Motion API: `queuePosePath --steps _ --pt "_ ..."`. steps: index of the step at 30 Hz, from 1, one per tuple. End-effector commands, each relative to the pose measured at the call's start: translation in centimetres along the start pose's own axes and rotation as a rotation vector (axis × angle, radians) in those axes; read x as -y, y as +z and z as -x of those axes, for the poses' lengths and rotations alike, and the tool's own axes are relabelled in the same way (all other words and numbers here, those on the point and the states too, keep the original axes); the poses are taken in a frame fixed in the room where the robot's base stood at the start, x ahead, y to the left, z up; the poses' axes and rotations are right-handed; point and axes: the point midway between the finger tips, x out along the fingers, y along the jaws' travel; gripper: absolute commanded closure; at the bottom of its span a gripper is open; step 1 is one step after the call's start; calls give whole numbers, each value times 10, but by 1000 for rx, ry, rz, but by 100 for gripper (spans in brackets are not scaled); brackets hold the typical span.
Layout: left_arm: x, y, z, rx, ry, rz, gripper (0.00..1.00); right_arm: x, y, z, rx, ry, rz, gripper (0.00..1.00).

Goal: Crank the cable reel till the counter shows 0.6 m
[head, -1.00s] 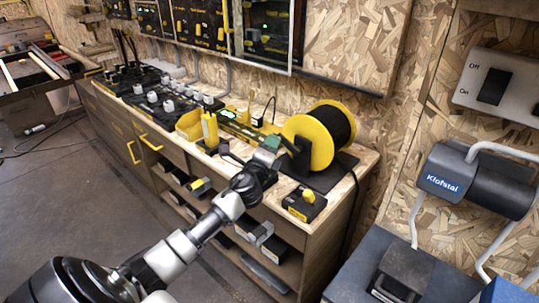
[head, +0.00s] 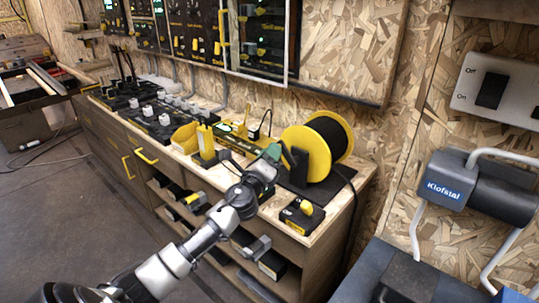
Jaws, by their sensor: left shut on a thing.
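The cable reel (head: 297,137) has yellow flanges and black cable, and stands on a dark mat at the right end of the workbench. My left gripper (head: 267,165) is at the reel's left side, shut on what seems to be the crank handle. The gripper hides most of the handle, and a small green part (head: 273,152) shows beside the fingers. A small black box with a yellow top (head: 303,211) sits at the bench's front right corner. I cannot make out a counter reading. My right gripper is not in view.
Left of the reel are a yellow bin (head: 185,138), a yellow bottle-like item (head: 206,143) and a green-and-yellow strip. Open shelves lie below the bench (head: 337,196). A blue-labelled Klofstal unit (head: 445,187) stands at the right.

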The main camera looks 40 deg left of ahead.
Motion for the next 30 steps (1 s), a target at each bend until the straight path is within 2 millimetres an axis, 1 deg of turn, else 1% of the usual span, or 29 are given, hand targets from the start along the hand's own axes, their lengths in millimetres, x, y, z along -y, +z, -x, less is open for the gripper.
queuePosePath --steps 1,5,6,10,17,20,23,27,30 --pt "-1 -3 1 -6 1 0 100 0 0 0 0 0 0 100" --pt "-1 -3 1 -7 1 1 100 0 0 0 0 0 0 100" --pt "-1 -3 1 -7 1 1 64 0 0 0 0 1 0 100" --pt "-1 -2 1 -5 1 1 44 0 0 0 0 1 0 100" --pt "0 -1 0 -3 1 2 44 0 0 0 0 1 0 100" --pt "0 -1 3 -3 0 2 44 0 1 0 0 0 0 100" --pt "-1 -2 14 -4 1 2 44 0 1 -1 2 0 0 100" --pt "-2 -3 40 -5 3 2 44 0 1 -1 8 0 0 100" --pt "-2 -2 60 -6 2 2 44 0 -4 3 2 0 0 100"
